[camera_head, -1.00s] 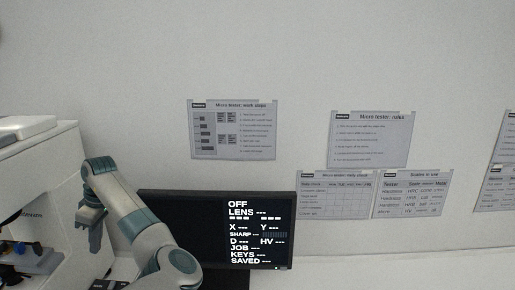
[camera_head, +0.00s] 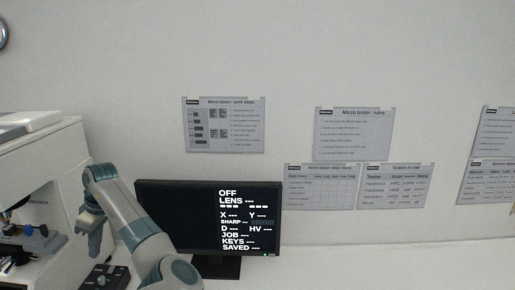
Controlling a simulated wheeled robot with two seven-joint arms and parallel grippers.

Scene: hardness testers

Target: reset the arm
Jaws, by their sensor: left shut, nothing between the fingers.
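My left arm comes in from the bottom left, bent at the elbow, with its left gripper (camera_head: 94,245) hanging down, shut and empty. The gripper is between the white tester (camera_head: 50,175) at the left edge and the dark monitor (camera_head: 160,210). It appears apart from both. The monitor screen reads OFF, with LENS, X, Y, D and other fields showing dashes. My arm hides part of the monitor's lower left. My right gripper is not in view.
A small dark control box (camera_head: 104,279) with knobs lies on the table below my left gripper. The white table (camera_head: 400,268) right of the monitor is clear. Several printed sheets hang on the wall, including a work steps sheet (camera_head: 223,125).

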